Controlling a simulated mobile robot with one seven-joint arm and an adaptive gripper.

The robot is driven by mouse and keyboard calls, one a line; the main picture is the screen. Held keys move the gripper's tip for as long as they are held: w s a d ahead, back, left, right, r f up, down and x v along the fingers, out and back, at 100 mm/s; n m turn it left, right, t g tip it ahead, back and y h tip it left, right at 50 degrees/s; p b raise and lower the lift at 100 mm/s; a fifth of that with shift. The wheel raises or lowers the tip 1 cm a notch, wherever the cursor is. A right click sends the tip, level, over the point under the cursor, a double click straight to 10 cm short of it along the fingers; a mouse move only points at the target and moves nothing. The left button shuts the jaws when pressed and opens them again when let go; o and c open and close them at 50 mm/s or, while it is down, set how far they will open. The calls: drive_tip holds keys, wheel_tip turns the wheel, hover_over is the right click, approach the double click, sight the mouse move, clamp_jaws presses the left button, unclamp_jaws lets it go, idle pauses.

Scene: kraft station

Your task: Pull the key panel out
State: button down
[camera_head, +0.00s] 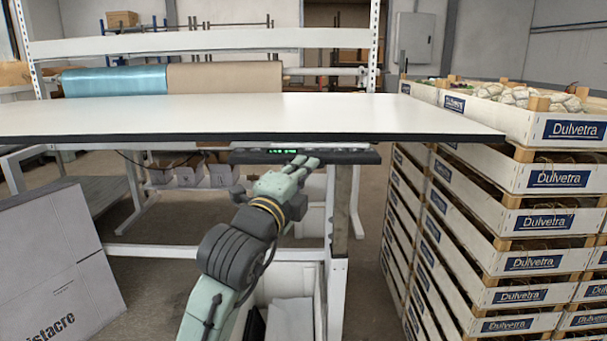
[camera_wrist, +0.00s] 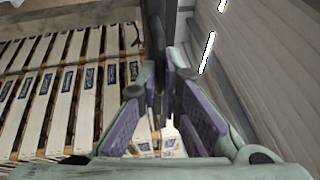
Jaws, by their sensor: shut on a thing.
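The key panel (camera_head: 345,157) is a flat dark tray under the front edge of the white worktop (camera_head: 250,112). A small green-lit display (camera_head: 283,151) shows on it, left of its middle. My gripper (camera_head: 303,163) is at the panel's front edge and shut on it from the front. In the wrist view, my gripper's purple-padded fingers (camera_wrist: 168,82) close around a dark bar-like edge, which looks like the panel (camera_wrist: 158,35) seen edge-on. My fingers hide part of the panel's front. How far it stands out from under the worktop is hard to tell.
Tall stacks of Dulvetra crates (camera_head: 525,223) stand close on the right. A grey carton (camera_head: 55,265) leans at the lower left. A table leg (camera_head: 340,215) and a white bin (camera_head: 290,287) are below the worktop. Blue and brown rolls (camera_head: 115,80) lie behind.

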drive_tip(key=c, duration=1.8)
unclamp_jaws()
drive_tip(key=shift+w, duration=0.1)
drive_tip(key=shift+o, duration=0.2)
drive_tip(key=shift+a, duration=0.1)
drive_tip(key=v, duration=1.2)
